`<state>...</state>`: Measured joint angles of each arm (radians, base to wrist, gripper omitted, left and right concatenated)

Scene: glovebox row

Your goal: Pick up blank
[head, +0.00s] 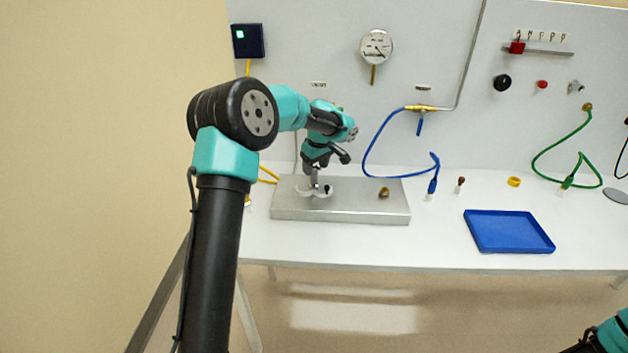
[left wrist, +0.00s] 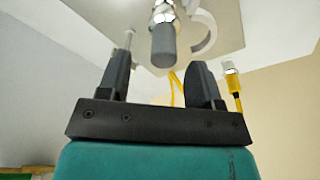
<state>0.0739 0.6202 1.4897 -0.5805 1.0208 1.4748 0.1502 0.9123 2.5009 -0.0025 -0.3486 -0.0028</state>
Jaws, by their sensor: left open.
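My left gripper (head: 316,180) is over the left part of a grey metal block on the bench. In the left wrist view my left gripper (left wrist: 160,80) is open, its two dark fingers apart. A dark grey cylinder with a shiny metal hex end (left wrist: 164,44) shows in the gap between the fingers, with no finger seen touching it. It may be the blank, but I cannot tell for certain. A white curved holder (left wrist: 207,35) is beside it. In the head view the gripper partly hides this spot. My right gripper is out of view.
The metal block (head: 285,211) also carries a small brass fitting (head: 384,193). A blue hose plug (head: 432,186), a small brown-topped part (head: 460,185), a yellow ring (head: 514,181) and a blue tray (head: 508,232) are to the right. A yellow cable (left wrist: 235,85) hangs near the left gripper.

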